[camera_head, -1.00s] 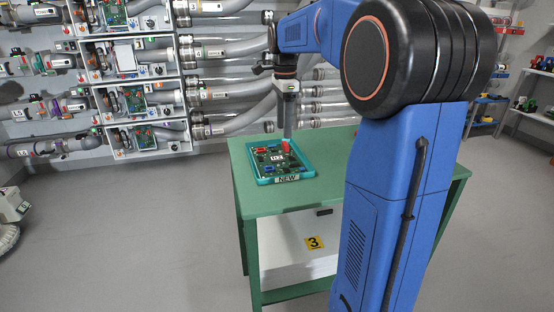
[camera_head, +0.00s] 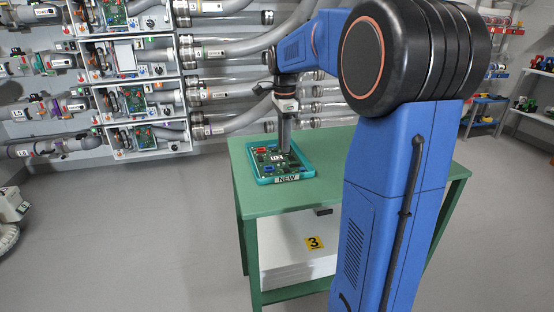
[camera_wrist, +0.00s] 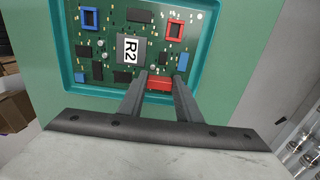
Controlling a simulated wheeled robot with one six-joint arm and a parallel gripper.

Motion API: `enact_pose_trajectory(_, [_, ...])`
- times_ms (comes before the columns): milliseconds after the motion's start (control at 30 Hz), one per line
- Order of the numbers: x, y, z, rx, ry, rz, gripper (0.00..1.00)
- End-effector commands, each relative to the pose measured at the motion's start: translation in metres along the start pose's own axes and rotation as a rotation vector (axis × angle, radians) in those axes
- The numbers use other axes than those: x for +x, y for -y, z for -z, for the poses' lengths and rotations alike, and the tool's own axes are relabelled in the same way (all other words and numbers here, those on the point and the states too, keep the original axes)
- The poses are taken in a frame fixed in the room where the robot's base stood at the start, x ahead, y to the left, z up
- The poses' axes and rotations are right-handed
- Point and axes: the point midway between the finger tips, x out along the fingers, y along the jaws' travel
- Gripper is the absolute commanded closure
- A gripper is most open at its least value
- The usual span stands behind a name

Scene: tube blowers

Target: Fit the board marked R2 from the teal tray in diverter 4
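The green board marked R2 (camera_wrist: 112,68) lies flat in the teal tray (camera_wrist: 205,42) in the wrist view. In the head view the board (camera_head: 264,163) and the tray marked NEW (camera_head: 263,181) are on the green table. The board carries a red block (camera_wrist: 159,83) at its near edge, a red frame part and blue parts. My gripper (camera_wrist: 161,75) is over the near edge, its fingers apart on either side of the red block. I cannot tell whether they touch it. Diverter housings (camera_head: 137,103) with boards are on the wall; I cannot read which is 4.
The green table (camera_head: 325,188) has bare top around the tray. A white stack marked 3 (camera_head: 290,250) is under it. Grey pipes (camera_head: 235,85) run along the wall behind. Shelves (camera_head: 487,110) stand at the right. Open grey floor lies left of the table.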

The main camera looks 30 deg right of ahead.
Motion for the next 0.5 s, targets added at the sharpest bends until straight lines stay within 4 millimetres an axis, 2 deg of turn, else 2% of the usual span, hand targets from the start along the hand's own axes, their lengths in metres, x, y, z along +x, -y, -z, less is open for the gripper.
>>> enact_pose_trajectory(33, [0.000, 0.000, 0.000, 0.000, 0.000, 0.000, 0.90])
enact_pose_trajectory(67, [0.000, 0.000, 0.000, 0.000, 0.000, 0.000, 0.95])
enact_pose_trajectory(333, [-0.002, 0.000, 0.000, 0.000, 0.000, 0.001, 0.95])
enact_pose_trajectory(500, [-0.018, 0.001, 0.000, 0.000, 0.000, 0.003, 0.95])
